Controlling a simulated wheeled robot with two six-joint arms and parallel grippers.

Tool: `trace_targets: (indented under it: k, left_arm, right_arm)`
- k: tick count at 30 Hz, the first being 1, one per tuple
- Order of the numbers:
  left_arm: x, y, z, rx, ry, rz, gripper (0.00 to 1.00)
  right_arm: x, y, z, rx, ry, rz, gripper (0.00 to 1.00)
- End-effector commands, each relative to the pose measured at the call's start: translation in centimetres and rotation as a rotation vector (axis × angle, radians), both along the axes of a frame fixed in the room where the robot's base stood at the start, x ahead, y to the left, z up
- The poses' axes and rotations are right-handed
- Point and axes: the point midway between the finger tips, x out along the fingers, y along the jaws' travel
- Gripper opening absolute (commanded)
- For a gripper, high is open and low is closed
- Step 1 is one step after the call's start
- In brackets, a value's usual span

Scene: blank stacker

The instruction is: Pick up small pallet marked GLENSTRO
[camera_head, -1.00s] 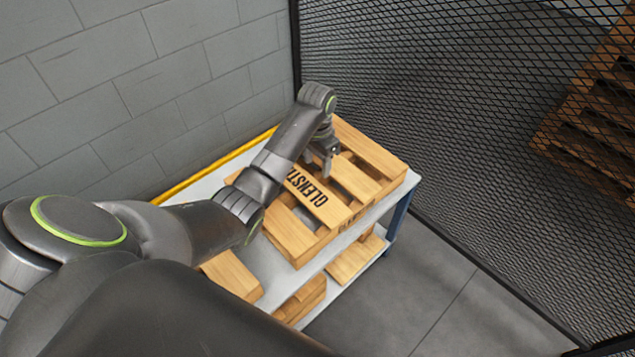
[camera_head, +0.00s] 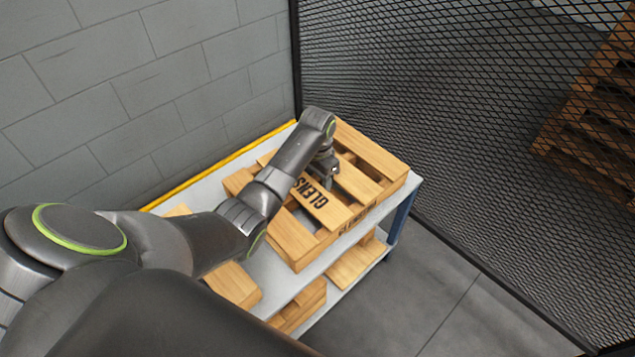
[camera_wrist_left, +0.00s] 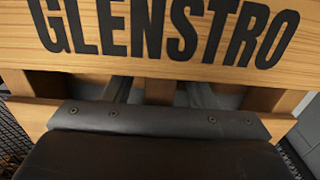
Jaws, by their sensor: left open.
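The small wooden pallet (camera_head: 293,238) with dark GLENSTRO lettering lies flat on the shelf unit's top. My arm hides part of the lettering in the head view. In the left wrist view the full word shows on one slat of the pallet (camera_wrist_left: 170,62). My left gripper (camera_head: 327,182) is open, pointing down over the pallet at the lettered slat. In the left wrist view its fingers (camera_wrist_left: 160,93) reach down past that slat's edge, by the gap beside it; their tips are hidden. I cannot tell whether they touch the wood. My right gripper is not in view.
The shelf unit (camera_head: 265,280) has a pale top with a yellow back edge and blue legs. More wooden pieces (camera_head: 232,284) lie on it and on its lower shelf (camera_head: 352,262). A block wall (camera_head: 120,90) stands behind; a black mesh fence (camera_head: 450,130) stands right.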

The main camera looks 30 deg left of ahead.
Motion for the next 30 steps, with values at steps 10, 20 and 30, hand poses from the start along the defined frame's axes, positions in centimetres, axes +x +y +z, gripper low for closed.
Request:
trace_targets:
  k: [10, 20, 30]
  left_arm:
    - [0.0, 0.0, 0.0, -0.001, 0.0, 0.0, 0.21]
    - [0.2, 0.0, 0.4, 0.0, -0.006, -0.001, 0.0]
    - [0.2, 0.0, 1.1, -0.001, -0.007, -0.002, 0.0]
  right_arm:
    - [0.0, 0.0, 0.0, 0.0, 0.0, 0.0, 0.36]
    - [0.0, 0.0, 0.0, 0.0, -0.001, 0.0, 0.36]
    - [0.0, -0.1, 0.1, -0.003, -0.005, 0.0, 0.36]
